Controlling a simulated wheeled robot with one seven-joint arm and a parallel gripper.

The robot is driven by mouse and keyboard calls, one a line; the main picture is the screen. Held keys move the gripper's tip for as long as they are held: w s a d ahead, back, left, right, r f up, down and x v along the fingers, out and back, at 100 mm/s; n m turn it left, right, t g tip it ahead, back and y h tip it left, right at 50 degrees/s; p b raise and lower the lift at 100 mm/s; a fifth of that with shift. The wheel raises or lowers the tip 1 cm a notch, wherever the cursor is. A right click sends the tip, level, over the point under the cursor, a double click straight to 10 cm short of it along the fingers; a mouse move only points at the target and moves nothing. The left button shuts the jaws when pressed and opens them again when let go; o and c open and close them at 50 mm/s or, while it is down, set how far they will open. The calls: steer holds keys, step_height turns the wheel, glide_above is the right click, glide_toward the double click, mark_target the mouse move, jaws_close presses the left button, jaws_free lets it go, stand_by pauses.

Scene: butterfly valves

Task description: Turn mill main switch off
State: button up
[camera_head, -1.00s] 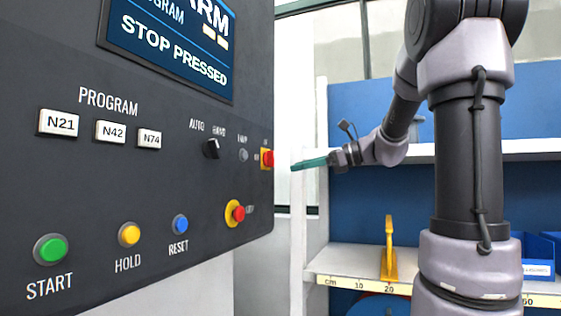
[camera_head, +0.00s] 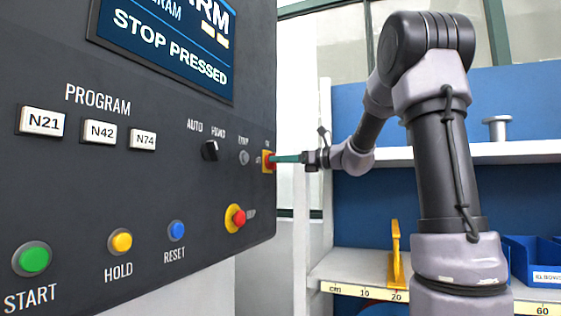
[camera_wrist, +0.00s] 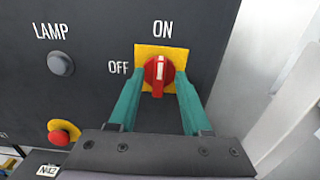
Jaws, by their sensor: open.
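The mill main switch (camera_wrist: 158,76) is a red rotary knob on a yellow plate, with ON printed above it and OFF to its left. Its white mark stands upright, towards ON. In the head view the switch (camera_head: 267,160) sits at the right edge of the dark control panel. My gripper (camera_wrist: 157,92) is open, its two green fingers reaching towards the panel on either side of the knob. In the head view the gripper (camera_head: 280,159) is level with the switch, its tips at or very near it. I cannot tell whether the fingers touch the knob.
The panel carries a grey LAMP button (camera_wrist: 61,63) and a red emergency stop (camera_wrist: 63,132) on yellow, below left of the switch. The screen (camera_head: 165,45) reads STOP PRESSED. A shelf unit (camera_head: 440,152) with a yellow bracket (camera_head: 395,255) stands behind my arm.

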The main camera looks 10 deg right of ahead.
steer(key=shift+a, duration=0.1)
jaws_close()
steer(key=shift+n, duration=0.4)
steer(key=n, duration=1.7)
steer(key=shift+s+a+f, duration=0.15)
steer(key=shift+f, duration=0.2)
